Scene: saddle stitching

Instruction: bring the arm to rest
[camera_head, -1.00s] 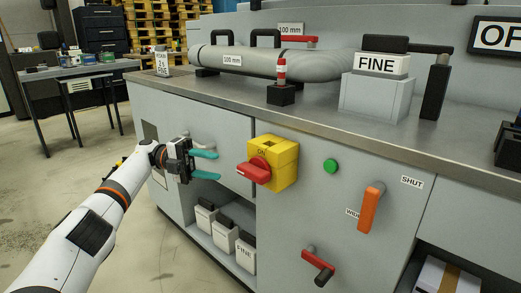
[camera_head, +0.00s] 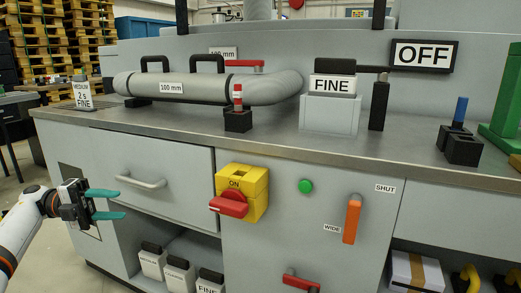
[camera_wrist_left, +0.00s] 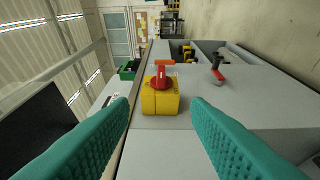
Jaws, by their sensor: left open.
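My left gripper (camera_head: 120,204) is at the left edge of the head view, in front of the grey cabinet. Its two teal fingers are apart with nothing between them. It is left of and a little below the drawer handle (camera_head: 141,181), seemingly clear of it. In the left wrist view both fingers show wide apart, with the yellow switch box (camera_wrist_left: 160,100) some way ahead between them. My right gripper is not in view.
The head view shows the yellow switch box (camera_head: 256,182) with a red knob, a green button (camera_head: 306,186) and an orange lever (camera_head: 352,219) on the cabinet front. A grey pipe (camera_head: 190,87) lies on the worktop (camera_head: 190,125). White boxes (camera_head: 152,262) stand in the open shelf below.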

